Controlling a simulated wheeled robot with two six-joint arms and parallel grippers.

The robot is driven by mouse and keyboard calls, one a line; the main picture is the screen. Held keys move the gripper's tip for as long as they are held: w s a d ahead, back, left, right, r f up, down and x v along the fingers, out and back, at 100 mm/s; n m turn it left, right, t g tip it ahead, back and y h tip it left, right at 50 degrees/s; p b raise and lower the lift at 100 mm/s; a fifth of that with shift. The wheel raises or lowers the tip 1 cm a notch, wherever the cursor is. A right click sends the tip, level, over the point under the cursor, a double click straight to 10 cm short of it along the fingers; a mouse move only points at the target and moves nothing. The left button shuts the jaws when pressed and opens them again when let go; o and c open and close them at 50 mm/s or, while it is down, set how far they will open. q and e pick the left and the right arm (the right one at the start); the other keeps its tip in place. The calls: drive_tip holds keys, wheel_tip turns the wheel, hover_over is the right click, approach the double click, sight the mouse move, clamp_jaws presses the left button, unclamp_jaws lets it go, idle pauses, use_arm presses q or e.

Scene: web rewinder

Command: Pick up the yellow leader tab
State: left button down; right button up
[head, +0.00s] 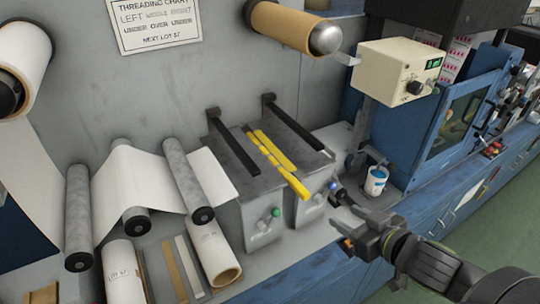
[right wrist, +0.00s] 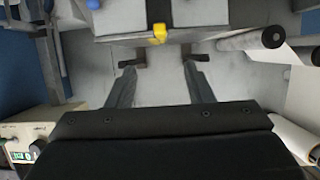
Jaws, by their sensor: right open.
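The yellow leader tab (head: 296,187) is the front end of a yellow strip on top of a grey box. It sticks out past the box's front edge. A second, shorter yellow strip (head: 274,150) lies beside it. My right gripper (head: 342,218) is open, to the right of and in front of the tab, with nothing between its fingers. In the right wrist view the tab (right wrist: 159,33) shows as a small yellow end between and beyond the two fingertips (right wrist: 158,60), apart from both. My left gripper is not in view.
Two black bars (head: 295,124) run over the grey box (head: 245,185), one on each side of the strips. Green and blue knobs jut from its front. A cup (head: 376,181) stands to the right. White web and rollers (head: 187,180) are at the left.

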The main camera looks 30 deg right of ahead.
drive_tip(key=b, duration=0.7)
approach(304, 190)
drive_tip(key=x, duration=0.3)
drive_tip(key=shift+f+p, duration=0.2)
drive_tip(key=shift+p, duration=0.1)
drive_tip(key=shift+w+f, duration=0.2)
drive_tip(key=shift+w, duration=0.2)
drive_tip(key=shift+r+p+x, duration=0.15)
drive_tip(key=shift+p+x, duration=0.25)
drive_tip(key=shift+x, duration=0.8)
drive_tip(key=shift+r+p+x, duration=0.1)
drive_tip(key=shift+p+x, duration=0.3)
drive_tip(key=shift+x, duration=0.75)
drive_tip(key=shift+w+a+f, duration=0.2)
drive_tip(key=shift+w, duration=0.2)
drive_tip(key=shift+s, duration=0.1)
clamp_jaws()
